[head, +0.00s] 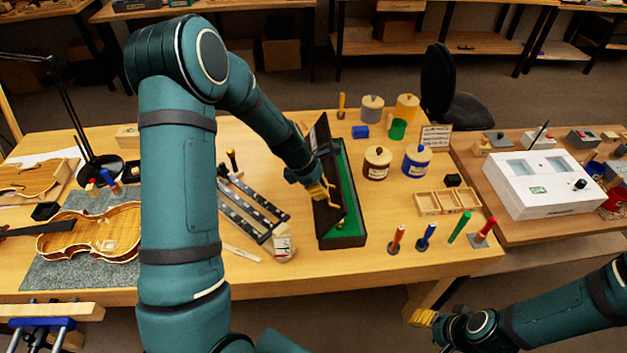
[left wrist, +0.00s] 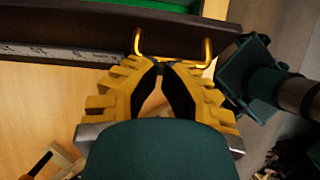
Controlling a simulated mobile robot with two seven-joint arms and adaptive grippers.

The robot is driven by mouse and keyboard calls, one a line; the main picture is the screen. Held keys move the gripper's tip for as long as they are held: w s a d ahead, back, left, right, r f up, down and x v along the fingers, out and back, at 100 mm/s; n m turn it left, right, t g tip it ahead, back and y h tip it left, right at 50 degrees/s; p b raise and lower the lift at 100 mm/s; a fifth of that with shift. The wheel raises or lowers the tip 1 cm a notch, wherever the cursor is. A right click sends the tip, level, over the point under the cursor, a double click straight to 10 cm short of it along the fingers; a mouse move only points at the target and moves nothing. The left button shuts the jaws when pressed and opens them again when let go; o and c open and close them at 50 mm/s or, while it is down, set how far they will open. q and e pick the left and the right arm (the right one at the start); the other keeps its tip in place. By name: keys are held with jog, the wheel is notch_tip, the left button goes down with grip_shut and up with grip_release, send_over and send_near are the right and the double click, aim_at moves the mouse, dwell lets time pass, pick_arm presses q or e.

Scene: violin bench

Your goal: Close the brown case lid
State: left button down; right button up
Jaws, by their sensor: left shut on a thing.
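The brown case (head: 351,240) lies on the bench with its green lining (head: 349,190) showing. Its brown lid (head: 321,138) stands raised along the case's left side, so the case is open. My left gripper (head: 322,190) is at the outer face of the lid. In the left wrist view, the yellow fingers (left wrist: 162,72) are closed together on the brass handle (left wrist: 206,47) of the lid (left wrist: 185,27). My right gripper (head: 422,318) is off the front edge of the bench, away from the case; its fingertips are too small to judge.
Dark slotted strips (head: 250,203) lie left of the case. Jars, including a brown one (head: 377,164), and a wooden divided tray (head: 446,201) stand to its right. Several upright coloured-handle tools, including a red one (head: 396,239), stand near the front edge. A violin body (head: 90,232) lies far left.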

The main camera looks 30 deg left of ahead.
aim_at(340, 191)
pick_arm(q)
jog(key=shift+w+d+p, duration=0.25)
jog(key=shift+d+p, duration=0.05)
jog(key=shift+d, duration=0.1)
jog(key=w+d, duration=0.1)
jog(key=w+d+f, duration=0.1)
jog(key=d, duration=0.1)
jog(key=shift+w+d+f+p, duration=0.15)
jog(key=shift+d+f+p, duration=0.05)
jog(key=shift+p, duration=0.2)
jog(key=w+d+f+b, duration=0.1)
jog(key=w+d+f, duration=0.2)
jog(key=d+f, duration=0.1)
jog(key=shift+x, duration=0.8)
